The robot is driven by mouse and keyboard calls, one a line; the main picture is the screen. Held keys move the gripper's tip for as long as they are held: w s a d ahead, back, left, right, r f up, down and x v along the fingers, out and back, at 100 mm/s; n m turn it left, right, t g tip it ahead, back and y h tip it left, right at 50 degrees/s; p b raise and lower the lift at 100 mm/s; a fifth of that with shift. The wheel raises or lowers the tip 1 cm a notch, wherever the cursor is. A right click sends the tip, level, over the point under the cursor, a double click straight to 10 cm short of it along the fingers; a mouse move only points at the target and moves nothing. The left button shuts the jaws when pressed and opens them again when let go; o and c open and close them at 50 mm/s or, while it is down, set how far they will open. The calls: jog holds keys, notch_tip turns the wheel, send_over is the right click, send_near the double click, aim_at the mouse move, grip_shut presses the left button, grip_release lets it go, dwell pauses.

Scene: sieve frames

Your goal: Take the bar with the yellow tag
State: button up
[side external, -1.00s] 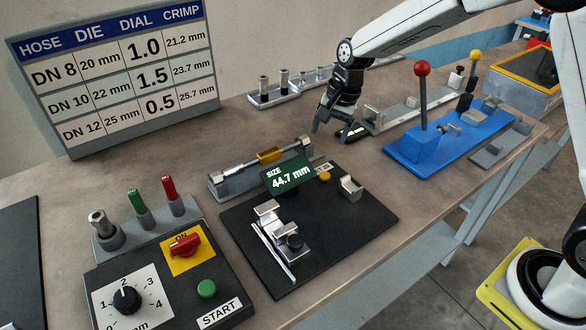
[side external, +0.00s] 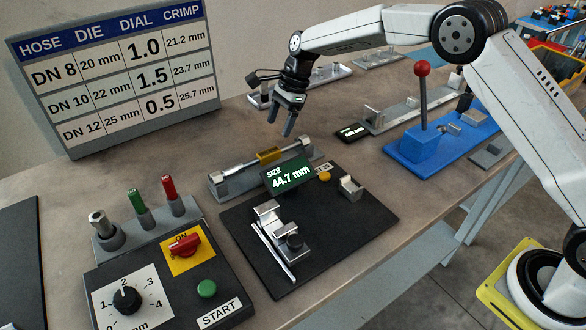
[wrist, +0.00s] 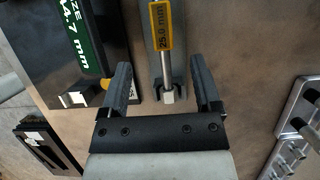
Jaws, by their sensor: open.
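The bar (side external: 240,166) is a thin silver rod with a yellow tag (side external: 269,155). It lies in a grey cradle (side external: 222,188) behind the black gauge plate. In the wrist view the yellow tag (wrist: 167,26) reads 25.0 mm, and the bar's near end (wrist: 168,96) sits in a forked rest. My gripper (side external: 281,122) is open and empty, raised above the table near the right part of the bar. In the wrist view my gripper (wrist: 163,85) has its fingers on either side of the bar's end, apart from it.
The black gauge plate (side external: 340,225) carries a display reading 44.7 mm. A press control box (side external: 225,292) stands front left, with coloured pegs behind it. A blue lever base (side external: 425,150) with a red knob is at right. Bare table lies behind the cradle.

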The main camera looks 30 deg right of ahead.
aim_at(270, 151)
jog(key=shift+x, duration=1.3)
jog(key=shift+f, duration=0.1)
jog(key=shift+x, duration=2.5)
jog(key=shift+w+d, duration=0.1)
grip_shut()
